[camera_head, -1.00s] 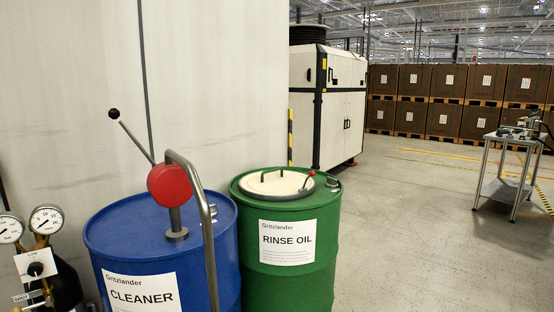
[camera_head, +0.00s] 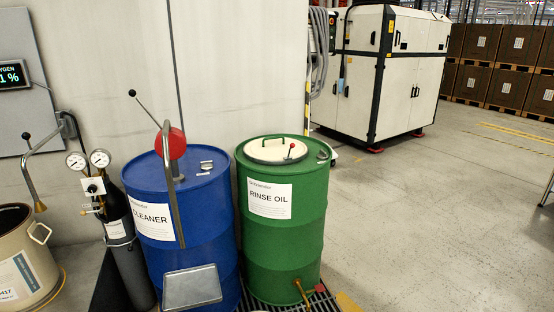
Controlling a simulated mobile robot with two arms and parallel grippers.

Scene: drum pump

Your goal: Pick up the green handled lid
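The lid (camera_head: 265,154) is a round cream disc with a dark green handle on top. It lies on top of the green drum (camera_head: 285,235) labelled RINSE OIL, near the middle of the view. Neither of my grippers is in view, and nothing touches the lid's handle.
A blue CLEANER drum (camera_head: 210,240) with a red-headed pump (camera_head: 176,143) stands close on the left. A gas cylinder with gauges (camera_head: 128,250) and a beige drum (camera_head: 20,255) stand further left. A white machine (camera_head: 355,95) is behind. The floor at right is open.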

